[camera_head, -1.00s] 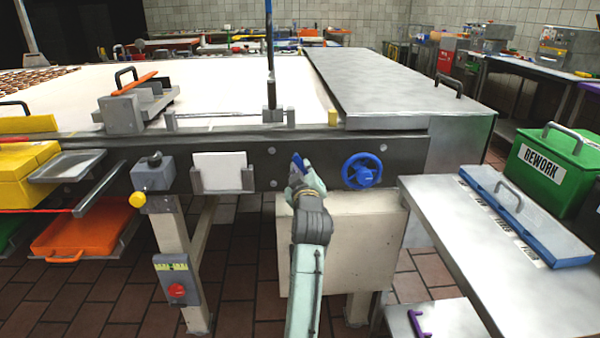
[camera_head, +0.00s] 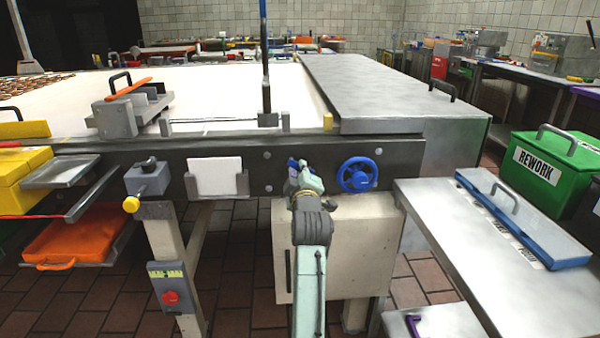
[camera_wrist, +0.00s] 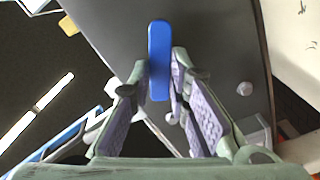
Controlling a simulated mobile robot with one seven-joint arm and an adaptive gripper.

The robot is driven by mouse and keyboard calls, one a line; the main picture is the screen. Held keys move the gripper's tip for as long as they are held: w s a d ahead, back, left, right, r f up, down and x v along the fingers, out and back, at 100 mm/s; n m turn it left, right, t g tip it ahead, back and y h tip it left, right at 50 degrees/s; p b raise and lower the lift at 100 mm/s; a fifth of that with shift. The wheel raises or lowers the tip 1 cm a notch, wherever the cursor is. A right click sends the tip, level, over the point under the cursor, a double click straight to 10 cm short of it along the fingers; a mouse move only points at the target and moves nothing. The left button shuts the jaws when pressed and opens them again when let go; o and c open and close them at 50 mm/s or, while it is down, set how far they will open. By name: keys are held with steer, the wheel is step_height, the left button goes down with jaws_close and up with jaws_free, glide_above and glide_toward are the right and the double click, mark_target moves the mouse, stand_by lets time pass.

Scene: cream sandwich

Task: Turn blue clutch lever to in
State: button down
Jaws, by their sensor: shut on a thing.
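The blue clutch lever (camera_wrist: 160,45) is a rounded blue bar on the dark machine side, upright in the wrist view. My gripper (camera_wrist: 158,88) has its two fingers on either side of the lever's lower part and is shut on it. In the head view a small blue part of the lever (camera_head: 293,163) shows above my gripper (camera_head: 300,170), left of the blue handwheel. My gripper and wrist hide most of the lever there. Any in or out marking cannot be seen.
The blue handwheel (camera_head: 358,174) is close to the right of my gripper. A white card in a holder (camera_head: 215,177) is to the left. A pale box (camera_head: 345,250) sits below and behind my arm. A steel side table (camera_head: 470,250) stands at the right.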

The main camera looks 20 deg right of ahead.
steer(key=c, duration=1.5)
jaws_free()
steer(key=v, duration=1.2)
